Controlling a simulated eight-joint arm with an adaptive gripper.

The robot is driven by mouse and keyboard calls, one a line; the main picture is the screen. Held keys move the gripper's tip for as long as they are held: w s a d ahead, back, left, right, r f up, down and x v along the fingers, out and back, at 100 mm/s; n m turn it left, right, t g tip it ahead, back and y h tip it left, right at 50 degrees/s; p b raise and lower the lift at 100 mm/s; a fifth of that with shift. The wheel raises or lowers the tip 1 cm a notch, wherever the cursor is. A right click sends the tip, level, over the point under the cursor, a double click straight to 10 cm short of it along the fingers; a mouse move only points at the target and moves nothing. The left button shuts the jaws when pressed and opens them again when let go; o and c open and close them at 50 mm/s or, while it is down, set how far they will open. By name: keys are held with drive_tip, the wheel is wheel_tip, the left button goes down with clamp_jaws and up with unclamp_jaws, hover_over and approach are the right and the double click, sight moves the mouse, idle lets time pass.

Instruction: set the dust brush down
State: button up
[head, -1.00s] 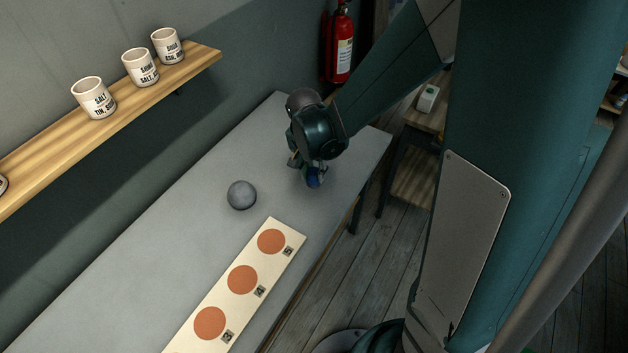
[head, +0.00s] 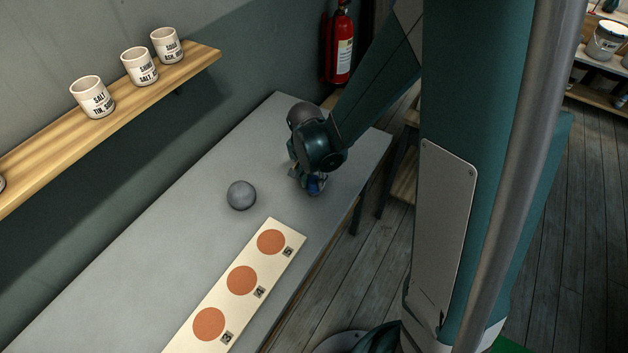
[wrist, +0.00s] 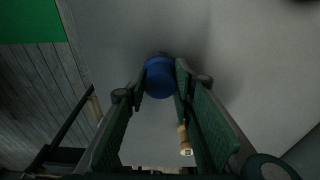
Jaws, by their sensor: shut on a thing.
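My gripper (head: 316,180) is low over the far end of the grey table (head: 150,260), pointing down. Its two fingers (wrist: 160,82) are shut on a blue rounded thing, which I take to be the dust brush (wrist: 160,77). The blue part of the dust brush (head: 318,186) also shows under my gripper in the head view. The rest of it is hidden, and I cannot tell whether it touches the table. A small tan piece (wrist: 184,138) shows beside the right finger in the wrist view; I cannot tell whether it belongs to the brush.
A grey ball (head: 241,195) lies left of my gripper. A pale board (head: 222,304) with orange discs numbered 3, 4 and 5 lies nearer. Labelled cups (head: 140,67) stand on a wall shelf (head: 110,115). A fire extinguisher (head: 341,45) hangs behind. The table's left part is clear.

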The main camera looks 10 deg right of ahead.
sight(311, 184)
drive_tip(key=shift+f, duration=0.1)
drive_tip(key=o, duration=0.9)
wheel_tip(311, 184, up, 12)
drive_tip(key=s+a+p, duration=0.1)
drive_tip(key=shift+a+p, duration=0.15)
drive_tip(key=shift+p, duration=0.2)
idle(0.5)
drive_tip(key=shift+s, duration=0.15)
idle(0.5)
